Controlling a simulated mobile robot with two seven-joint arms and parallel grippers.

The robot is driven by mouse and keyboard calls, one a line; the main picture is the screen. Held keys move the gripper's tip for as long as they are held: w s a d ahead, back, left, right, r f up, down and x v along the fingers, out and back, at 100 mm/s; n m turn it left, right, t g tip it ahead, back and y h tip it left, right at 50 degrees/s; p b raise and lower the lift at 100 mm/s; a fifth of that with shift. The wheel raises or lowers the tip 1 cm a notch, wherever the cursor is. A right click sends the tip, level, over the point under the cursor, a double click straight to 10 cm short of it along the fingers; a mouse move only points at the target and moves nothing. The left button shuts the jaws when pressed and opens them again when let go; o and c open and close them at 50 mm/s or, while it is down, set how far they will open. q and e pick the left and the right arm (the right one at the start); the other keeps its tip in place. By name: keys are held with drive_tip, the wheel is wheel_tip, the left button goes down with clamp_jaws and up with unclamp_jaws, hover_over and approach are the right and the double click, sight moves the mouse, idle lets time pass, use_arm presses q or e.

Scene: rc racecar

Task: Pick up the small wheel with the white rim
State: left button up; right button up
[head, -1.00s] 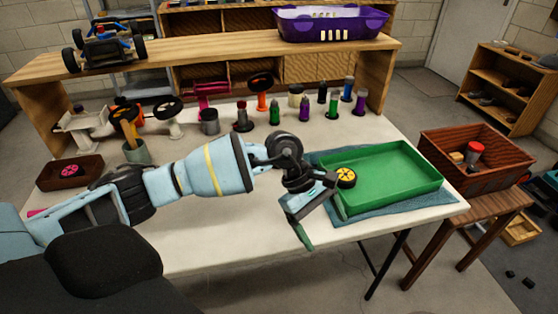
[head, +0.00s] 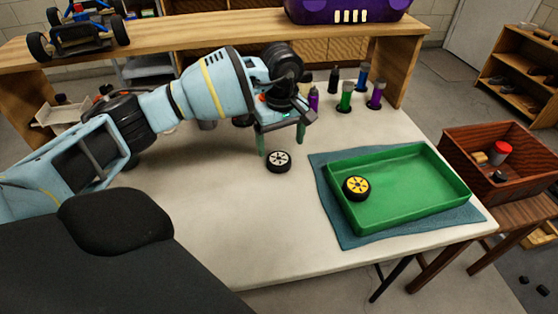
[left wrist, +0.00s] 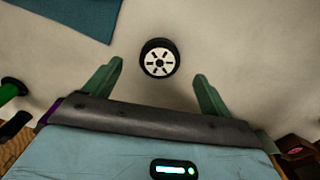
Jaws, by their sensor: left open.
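The small wheel with the white rim (head: 279,161) lies flat on the white table, rim facing up. In the left wrist view the wheel (left wrist: 159,58) sits just beyond and between the two green fingertips. My left gripper (head: 281,140) is open and empty, just behind the wheel in the head view, fingers pointing down toward the table. It also shows in the left wrist view (left wrist: 158,78), with a wide gap between its fingers. My right gripper does not show.
A green tray (head: 420,205) on a blue cloth (head: 328,200) stands right of the wheel, holding a yellow-rimmed wheel (head: 356,188). Several bottles, including a green one (head: 345,96), stand at the back of the table. The table front is clear.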

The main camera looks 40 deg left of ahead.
sight(279, 158)
use_arm(q)
drive_tip(key=shift+w+a+f, duration=0.1)
drive_tip(key=shift+a+f, duration=0.1)
drive_tip(key=shift+f, duration=1.35)
drive_tip(key=shift+a+f, duration=0.15)
drive_tip(key=shift+f, duration=1.4)
drive_tip(key=c, duration=1.1)
drive_tip(key=shift+o, duration=0.2)
drive_tip(key=shift+r, duration=0.1)
drive_tip(key=shift+r, duration=0.5)
drive_tip(key=shift+s+a+r, duration=0.2)
drive_tip(key=shift+a+r, duration=0.05)
drive_tip(key=shift+r, duration=0.4)
drive_tip(key=shift+s+a+r, duration=0.2)
drive_tip(key=shift+a+r, duration=0.05)
drive_tip(key=shift+r, duration=0.35)
drive_tip(key=s+a, duration=0.3)
drive_tip(key=s+a+r, duration=0.1)
drive_tip(key=s+a, duration=0.2)
drive_tip(key=a, duration=0.1)
drive_tip(key=s+a+b, duration=0.1)
drive_tip(key=s+a, duration=0.3)
drive_tip(key=shift+r, duration=0.15)
